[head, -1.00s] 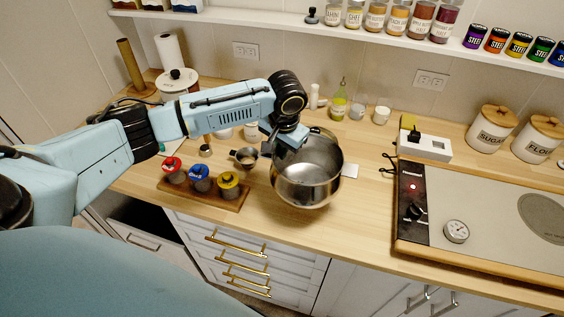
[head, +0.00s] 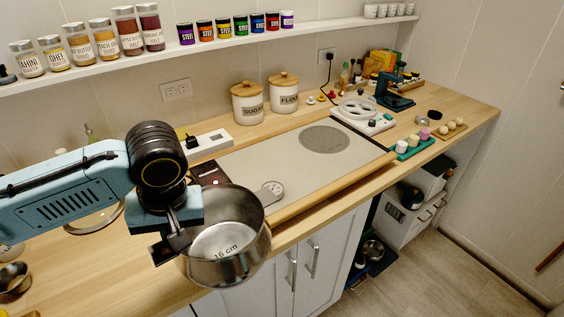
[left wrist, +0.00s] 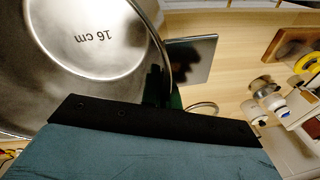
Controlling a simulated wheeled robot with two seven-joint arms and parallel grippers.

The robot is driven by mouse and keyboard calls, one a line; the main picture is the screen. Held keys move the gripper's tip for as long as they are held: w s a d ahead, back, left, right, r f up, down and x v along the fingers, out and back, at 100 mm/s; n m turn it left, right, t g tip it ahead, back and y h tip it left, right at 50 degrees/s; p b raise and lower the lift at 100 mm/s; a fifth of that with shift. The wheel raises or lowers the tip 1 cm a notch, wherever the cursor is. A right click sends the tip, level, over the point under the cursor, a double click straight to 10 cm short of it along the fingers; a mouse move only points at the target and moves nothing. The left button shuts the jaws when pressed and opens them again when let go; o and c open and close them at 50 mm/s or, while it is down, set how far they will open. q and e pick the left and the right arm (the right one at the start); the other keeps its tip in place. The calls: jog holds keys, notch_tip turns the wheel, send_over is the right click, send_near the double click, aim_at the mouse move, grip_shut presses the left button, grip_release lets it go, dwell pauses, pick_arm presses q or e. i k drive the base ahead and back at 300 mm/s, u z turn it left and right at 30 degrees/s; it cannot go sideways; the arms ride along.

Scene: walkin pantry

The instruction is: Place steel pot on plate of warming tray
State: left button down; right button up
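The steel pot (head: 232,245), marked 16 cm inside, is held upright by its rim. My left gripper (head: 180,238) is shut on the pot's left rim; the pot also shows in the left wrist view (left wrist: 95,60). The pot hangs at the counter's front edge, overlapping the near left corner of the warming tray (head: 262,160) in the picture. The tray's plate (head: 324,139) is a dark grey disc towards its far right, bare, with the pot apart from it. My right gripper is not in view.
A round dial (head: 271,191) lies on the tray beside the pot. Sugar (head: 247,103) and flour (head: 284,93) canisters stand behind the tray. A white appliance (head: 362,114) and a green egg-cup holder (head: 412,145) stand to its right. The tray's middle is clear.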

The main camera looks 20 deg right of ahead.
aim_at(322, 147)
jog(key=z, duration=2.35)
jog(key=i, duration=2.7)
jog(key=u, duration=2.65)
